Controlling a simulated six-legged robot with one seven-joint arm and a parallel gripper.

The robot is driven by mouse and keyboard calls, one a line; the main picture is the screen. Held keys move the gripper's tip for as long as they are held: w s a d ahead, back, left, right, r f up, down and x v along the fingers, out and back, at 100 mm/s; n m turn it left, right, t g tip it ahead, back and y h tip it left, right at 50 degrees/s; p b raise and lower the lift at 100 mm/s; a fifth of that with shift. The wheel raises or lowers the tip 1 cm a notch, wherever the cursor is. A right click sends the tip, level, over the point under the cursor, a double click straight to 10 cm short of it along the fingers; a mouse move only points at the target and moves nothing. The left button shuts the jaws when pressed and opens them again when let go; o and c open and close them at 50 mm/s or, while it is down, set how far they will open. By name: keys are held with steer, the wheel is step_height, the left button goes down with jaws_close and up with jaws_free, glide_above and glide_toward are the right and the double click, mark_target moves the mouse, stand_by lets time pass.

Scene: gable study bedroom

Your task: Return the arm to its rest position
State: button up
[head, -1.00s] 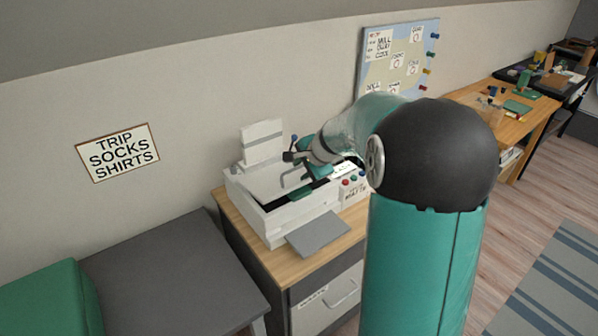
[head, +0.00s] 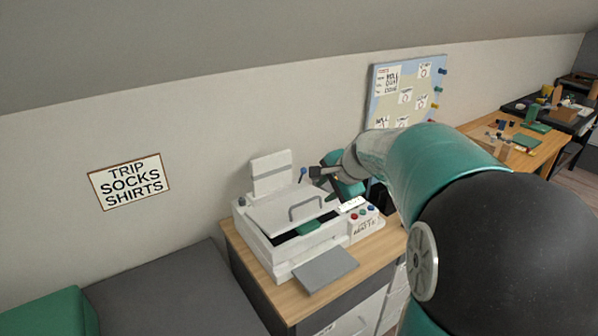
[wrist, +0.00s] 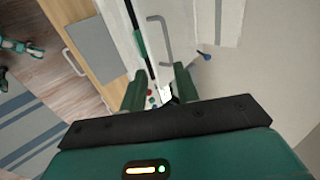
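My arm reaches from the right of the head view toward the white printer (head: 300,225), its black joint large in the lower right. My gripper (head: 322,172) is above the printer's right rear side, partly hidden by my own arm. In the wrist view my gripper (wrist: 160,80) shows two green fingers apart with nothing held between them. The printer's lid handle (head: 306,207) stands clear of the fingers; it also shows in the wrist view (wrist: 164,40). Coloured buttons and a white label lie beyond the fingertips.
The printer stands on a wooden-topped cabinet (head: 245,243) with a grey flap (head: 325,268) in front. A grey bench (head: 170,295) is at left. A pinboard (head: 405,92) hangs behind my arm. A wooden desk (head: 545,150) with small items is at right.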

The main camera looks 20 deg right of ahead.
steer(key=s+a+n, duration=0.8)
steer(key=s, duration=0.4)
steer(key=s+a+n+g+h, duration=0.1)
steer(key=s+a+n, duration=0.7)
steer(key=s, duration=0.5)
steer(key=shift+a+r+g, duration=0.3)
steer(key=shift+a+r, duration=0.1)
steer(key=shift+a, duration=0.3)
steer(key=shift+d, duration=0.15)
